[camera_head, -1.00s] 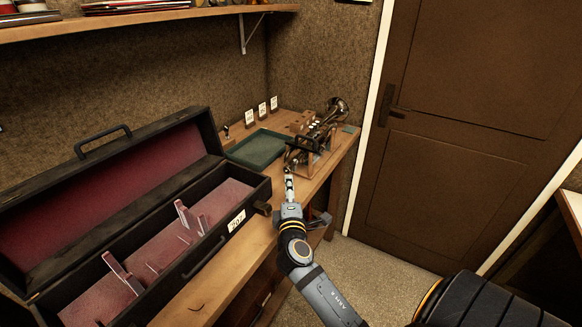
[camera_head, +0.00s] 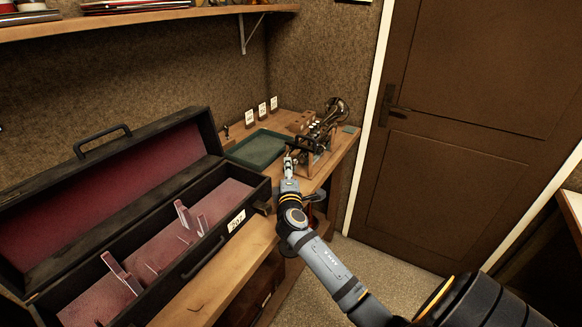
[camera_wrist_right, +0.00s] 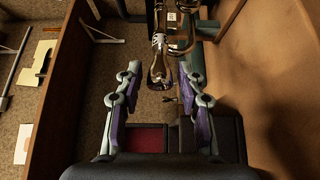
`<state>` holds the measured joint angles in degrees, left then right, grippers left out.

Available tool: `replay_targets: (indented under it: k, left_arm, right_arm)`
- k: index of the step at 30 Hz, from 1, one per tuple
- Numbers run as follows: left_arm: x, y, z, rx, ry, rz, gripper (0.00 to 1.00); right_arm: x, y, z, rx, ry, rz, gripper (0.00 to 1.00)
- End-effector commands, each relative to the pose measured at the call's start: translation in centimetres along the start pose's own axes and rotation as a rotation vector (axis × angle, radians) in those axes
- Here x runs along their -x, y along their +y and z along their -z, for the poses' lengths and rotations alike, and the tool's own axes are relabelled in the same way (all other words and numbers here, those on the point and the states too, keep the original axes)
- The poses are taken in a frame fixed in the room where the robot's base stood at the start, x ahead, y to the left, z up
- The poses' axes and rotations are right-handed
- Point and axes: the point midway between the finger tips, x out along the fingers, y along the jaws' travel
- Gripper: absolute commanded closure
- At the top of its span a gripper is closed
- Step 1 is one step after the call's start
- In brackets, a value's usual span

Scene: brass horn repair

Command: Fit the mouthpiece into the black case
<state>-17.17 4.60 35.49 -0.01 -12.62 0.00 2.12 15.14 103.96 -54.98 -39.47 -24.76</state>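The black case (camera_head: 262,190) lies open on the bench at the left, with a dark red lining, upright pink dividers and a "207" label. A brass horn (camera_head: 318,135) rests in a wooden cradle near the bench's far end. My right gripper (camera_head: 289,160) is at the near end of the horn. A flared end of the horn (camera_wrist_right: 160,72) lies just ahead, between the fingers. I cannot pick out the mouthpiece for certain. My left gripper is out of view.
A green tray (camera_head: 258,148) lies on the bench between case and horn. Small white cards (camera_head: 262,109) stand along the back. A shelf (camera_head: 150,20) runs above. The door (camera_head: 470,140) and open floor are to the right.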

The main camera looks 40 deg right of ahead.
Motion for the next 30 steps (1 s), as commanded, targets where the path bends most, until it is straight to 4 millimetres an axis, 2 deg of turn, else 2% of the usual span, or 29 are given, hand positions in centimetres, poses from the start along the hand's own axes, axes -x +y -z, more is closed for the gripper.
replay_targets:
  k: [1,9,10,30]
  left_arm:
    - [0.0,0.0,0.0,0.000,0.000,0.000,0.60]
    - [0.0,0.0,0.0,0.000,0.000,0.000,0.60]
    - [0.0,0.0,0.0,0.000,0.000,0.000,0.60]
    - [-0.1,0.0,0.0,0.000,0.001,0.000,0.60]
  right_arm:
    - [0.0,0.0,0.0,0.000,0.000,0.000,0.61]
    - [0.0,0.0,0.0,0.001,0.000,0.000,0.98]
    - [0.0,0.0,0.0,0.001,0.000,0.000,1.00]
    - [2.2,0.0,1.5,0.000,0.001,0.000,1.00]
